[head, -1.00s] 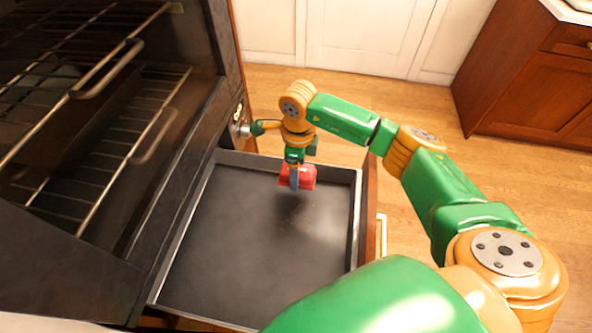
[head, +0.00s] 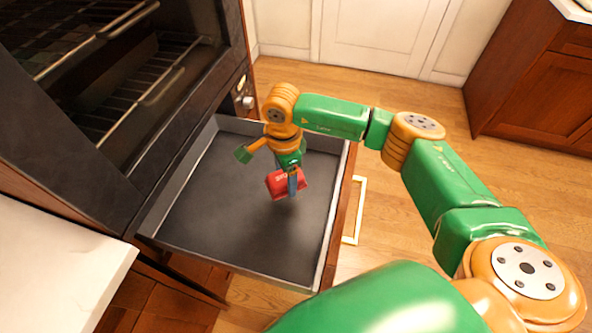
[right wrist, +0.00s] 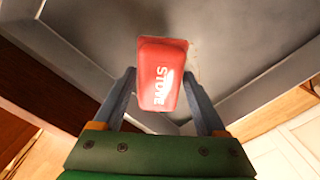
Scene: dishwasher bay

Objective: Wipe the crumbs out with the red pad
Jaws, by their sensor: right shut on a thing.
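The red pad (head: 279,186), with white lettering, is between the fingers of my right gripper (head: 291,188), which is shut on it. It hangs tilted over the middle right of an open dark drawer (head: 215,215), with a shadow below it; I cannot tell whether it touches the floor. In the right wrist view the pad (right wrist: 160,60) sits between the two blue-grey fingers, lettering toward the camera. Faint pale specks (right wrist: 194,52), possibly crumbs, show beside the pad there; in the head view I cannot make out crumbs. My left gripper is not in view.
A dark oven (head: 100,110) with wire racks stands to the left, above the drawer. The drawer's front has a pale handle (head: 356,212) on the right. A white worktop (head: 45,265) is at lower left. Wooden floor (head: 400,235) is clear beyond; a brown cabinet (head: 535,90) is upper right.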

